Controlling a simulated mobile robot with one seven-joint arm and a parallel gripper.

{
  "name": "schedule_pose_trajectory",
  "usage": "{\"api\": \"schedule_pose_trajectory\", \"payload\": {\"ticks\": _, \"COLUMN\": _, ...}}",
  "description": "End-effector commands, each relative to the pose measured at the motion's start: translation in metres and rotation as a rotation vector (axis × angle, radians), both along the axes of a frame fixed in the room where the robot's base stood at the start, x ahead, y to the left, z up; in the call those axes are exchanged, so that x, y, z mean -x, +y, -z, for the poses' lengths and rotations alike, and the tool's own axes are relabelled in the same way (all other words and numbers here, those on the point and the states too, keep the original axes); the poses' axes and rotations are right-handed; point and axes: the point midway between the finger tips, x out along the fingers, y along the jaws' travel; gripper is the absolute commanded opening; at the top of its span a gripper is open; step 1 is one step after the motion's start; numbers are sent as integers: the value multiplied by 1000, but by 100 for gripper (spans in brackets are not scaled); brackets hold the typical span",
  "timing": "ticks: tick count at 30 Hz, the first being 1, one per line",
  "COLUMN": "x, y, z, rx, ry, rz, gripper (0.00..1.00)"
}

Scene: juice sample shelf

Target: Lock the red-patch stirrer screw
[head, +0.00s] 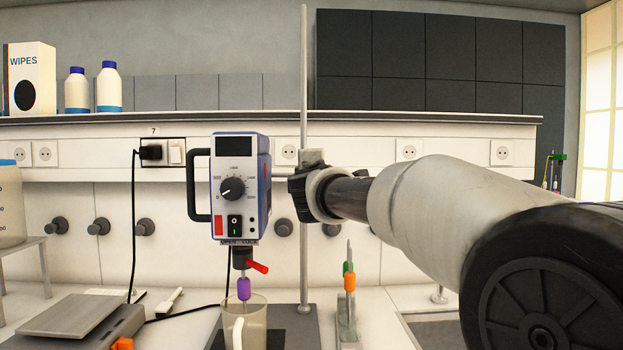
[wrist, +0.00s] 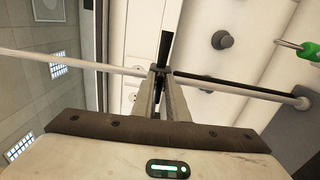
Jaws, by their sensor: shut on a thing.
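The overhead stirrer (head: 239,185) is a blue and white box with a dial, a red patch (head: 218,225) and a green-lit switch. It hangs beside an upright metal rod (head: 304,90), which also shows in the wrist view (wrist: 70,62). A black clamp (head: 298,190) sits on the rod to its right. My gripper (wrist: 160,76) is at this clamp from the right, its fingers shut on a small dark part at the rod, apparently the clamp screw. A dark bar (wrist: 164,48) shows beyond the fingertips. The fingers hide most of the held part, so its turn cannot be told.
A beaker (head: 256,322) stands under the stirrer, around its shaft with a purple band (head: 244,289). A small stand with green and orange parts (head: 349,283) is right of the rod. A grey balance (head: 75,318) and black cable lie left. A shelf (head: 230,120) runs behind.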

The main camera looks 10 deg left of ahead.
Motion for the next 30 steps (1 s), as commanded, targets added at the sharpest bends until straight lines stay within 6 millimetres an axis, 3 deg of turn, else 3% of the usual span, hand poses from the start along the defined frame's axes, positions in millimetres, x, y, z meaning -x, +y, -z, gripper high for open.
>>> {"api": "schedule_pose_trajectory", "payload": {"ticks": 20, "x": 0, "y": 0, "z": 1, "rx": -53, "ry": 14, "rz": -1, "gripper": 0}}
{"api": "schedule_pose_trajectory", "payload": {"ticks": 21, "x": 0, "y": 0, "z": 1, "rx": -53, "ry": 14, "rz": -1, "gripper": 20}}
{"api": "schedule_pose_trajectory", "payload": {"ticks": 23, "x": 0, "y": 0, "z": 1, "rx": -53, "ry": 14, "rz": 0, "gripper": 30}}
{"api": "schedule_pose_trajectory", "payload": {"ticks": 30, "x": 0, "y": 0, "z": 1, "rx": -52, "ry": 14, "rz": 0, "gripper": 32}}
